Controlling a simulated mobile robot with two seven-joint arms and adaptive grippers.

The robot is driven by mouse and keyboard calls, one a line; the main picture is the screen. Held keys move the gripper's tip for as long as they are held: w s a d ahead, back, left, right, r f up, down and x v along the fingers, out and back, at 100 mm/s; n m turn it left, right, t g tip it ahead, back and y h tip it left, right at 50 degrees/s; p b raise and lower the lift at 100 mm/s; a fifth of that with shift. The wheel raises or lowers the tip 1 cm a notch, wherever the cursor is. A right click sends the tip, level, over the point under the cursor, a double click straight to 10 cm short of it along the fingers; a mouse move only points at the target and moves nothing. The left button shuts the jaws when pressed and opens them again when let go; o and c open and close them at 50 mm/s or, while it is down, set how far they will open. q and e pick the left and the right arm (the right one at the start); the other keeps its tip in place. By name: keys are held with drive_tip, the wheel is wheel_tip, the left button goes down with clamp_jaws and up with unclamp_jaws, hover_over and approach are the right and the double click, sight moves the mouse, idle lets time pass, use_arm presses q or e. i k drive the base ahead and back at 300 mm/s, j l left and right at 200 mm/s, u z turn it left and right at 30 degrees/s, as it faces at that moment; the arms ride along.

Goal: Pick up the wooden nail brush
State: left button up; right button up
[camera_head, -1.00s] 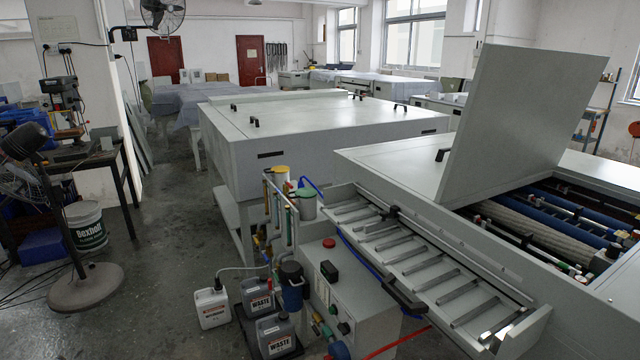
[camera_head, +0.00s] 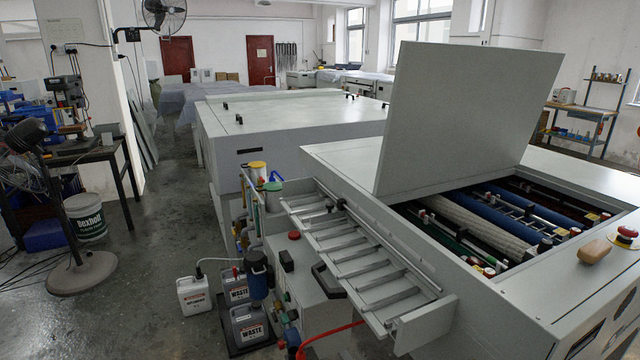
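The wooden nail brush (camera_head: 594,251) appears as a small tan block with rounded ends. It lies on the light grey top edge of the plate processor (camera_head: 530,285), at the right of the head view. Its bristles cannot be made out. Neither of my grippers shows in the view.
A red emergency-stop button (camera_head: 627,232) stands close to the brush's right. The processor's raised lid (camera_head: 450,120) stands behind an open bay of rollers (camera_head: 500,222). A slatted tray (camera_head: 365,262) juts out at the front left. Waste containers (camera_head: 248,325) sit on the floor.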

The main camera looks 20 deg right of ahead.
sight(592, 252)
drive_tip(key=k+l, duration=0.15)
drive_tip(key=l, duration=0.2)
drive_tip(key=k+l, duration=0.15)
drive_tip(key=l, duration=0.25)
drive_tip(key=k+l, duration=0.2)
drive_tip(key=l, duration=0.15)
drive_tip(key=k+l, duration=0.15)
drive_tip(key=l, duration=0.2)
drive_tip(key=k+l, duration=0.15)
drive_tip(key=l, duration=0.25)
